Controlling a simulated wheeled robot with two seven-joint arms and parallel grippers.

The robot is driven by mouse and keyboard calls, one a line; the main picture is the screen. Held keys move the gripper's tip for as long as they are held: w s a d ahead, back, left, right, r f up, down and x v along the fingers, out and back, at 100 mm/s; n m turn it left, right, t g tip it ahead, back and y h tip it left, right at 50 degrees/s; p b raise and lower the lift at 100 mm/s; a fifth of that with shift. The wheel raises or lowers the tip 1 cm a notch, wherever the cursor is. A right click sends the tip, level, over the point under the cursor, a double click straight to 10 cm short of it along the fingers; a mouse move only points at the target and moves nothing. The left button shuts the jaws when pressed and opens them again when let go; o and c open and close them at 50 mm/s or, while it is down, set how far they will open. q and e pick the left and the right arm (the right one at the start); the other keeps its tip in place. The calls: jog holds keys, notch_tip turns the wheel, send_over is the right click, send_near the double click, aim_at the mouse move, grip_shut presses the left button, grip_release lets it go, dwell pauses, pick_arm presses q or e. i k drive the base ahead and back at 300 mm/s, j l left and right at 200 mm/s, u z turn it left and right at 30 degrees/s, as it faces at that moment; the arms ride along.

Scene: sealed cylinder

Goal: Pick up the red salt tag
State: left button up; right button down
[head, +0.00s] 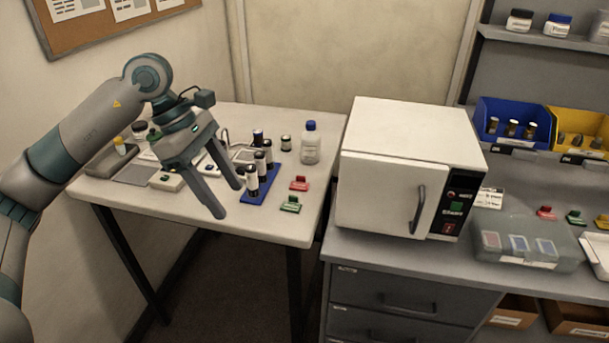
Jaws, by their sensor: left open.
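A small red tag (300,184) lies on the white table (150,196), right of the blue rack and just behind a green tag (291,204). A second red tag (546,212) sits on the grey counter at the far right, by another green tag (575,217). Any lettering on the tags is too small to read, so I cannot tell which is salt. My left gripper (230,200) is open and empty, pointing down above the table's front part. Its fingers are left of the nearer red tag and apart from it. My right gripper is out of view.
A blue rack (259,195) with dark vials stands between my left gripper and the tags. A white oven (400,165) stands on the counter right of the table. The table's front right corner is clear.

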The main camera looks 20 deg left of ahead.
aim_at(299, 185)
jog(key=i, duration=0.95)
